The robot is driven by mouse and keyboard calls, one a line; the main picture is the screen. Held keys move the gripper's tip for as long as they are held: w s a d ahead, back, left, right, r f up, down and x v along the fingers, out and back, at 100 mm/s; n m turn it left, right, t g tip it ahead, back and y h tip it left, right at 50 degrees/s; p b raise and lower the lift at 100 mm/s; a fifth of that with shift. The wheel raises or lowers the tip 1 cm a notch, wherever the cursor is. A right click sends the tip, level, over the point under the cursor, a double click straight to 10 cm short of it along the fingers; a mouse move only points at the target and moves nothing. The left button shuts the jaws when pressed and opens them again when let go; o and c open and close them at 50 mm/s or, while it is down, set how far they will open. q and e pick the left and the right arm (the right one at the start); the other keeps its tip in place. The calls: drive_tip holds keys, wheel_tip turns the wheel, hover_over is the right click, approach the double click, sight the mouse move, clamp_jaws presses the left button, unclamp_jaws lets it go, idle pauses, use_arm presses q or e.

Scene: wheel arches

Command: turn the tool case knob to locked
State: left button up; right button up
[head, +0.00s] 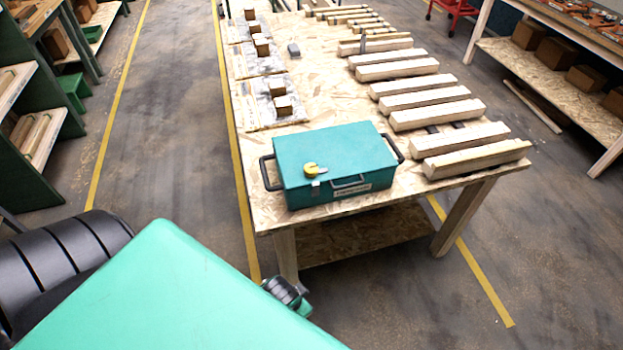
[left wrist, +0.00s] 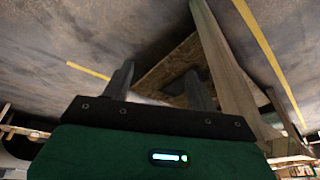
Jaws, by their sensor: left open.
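The teal tool case (head: 335,155) lies shut on the near end of the wooden table. It has dark handles at its left and right ends and another on its front. I cannot tell which way the knob is set. In the left wrist view my left gripper (left wrist: 158,86) is open, its two fingers apart with nothing between them. It points toward the table's underside and legs; the case is not visible there. My right gripper is not in view.
The table (head: 320,85) also bears several wooden beams (head: 430,100) to the right of and behind the case, and small wooden blocks (head: 283,105) at its left side. Shelves stand at both sides. The floor around the table is mostly clear.

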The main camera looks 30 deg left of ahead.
use_arm(q)
drive_tip(key=w+d+r+m+t+h, duration=0.15)
drive_tip(key=w+r+m+t, duration=0.35)
drive_tip(key=w+r+t, duration=1.25)
drive_tip(key=w+d+r+m+g+h, duration=0.1)
drive_tip(key=w+d+r+m+h, duration=0.2)
drive_tip(key=r, duration=0.3)
drive_tip(key=w+d+r+m+g+h+b, duration=0.1)
drive_tip(key=w+d+r+m+h, duration=0.1)
drive_tip(key=w+r+m+h, duration=0.3)
drive_tip(key=w+d+r+m+g+h, duration=0.2)
drive_tip(key=d+r, duration=0.1)
drive_tip(key=r, duration=0.3)
drive_tip(key=r+m+g+y+b, duration=0.1)
drive_tip(key=m+g+y, duration=1.1)
drive_tip(key=m+g, duration=0.55)
hover_over(311, 167)
drive_tip(key=shift+h, duration=0.25)
wheel_tip(311, 167, down, 12)
drive_tip(key=p, duration=0.3)
drive_tip(key=shift+f, duration=0.55)
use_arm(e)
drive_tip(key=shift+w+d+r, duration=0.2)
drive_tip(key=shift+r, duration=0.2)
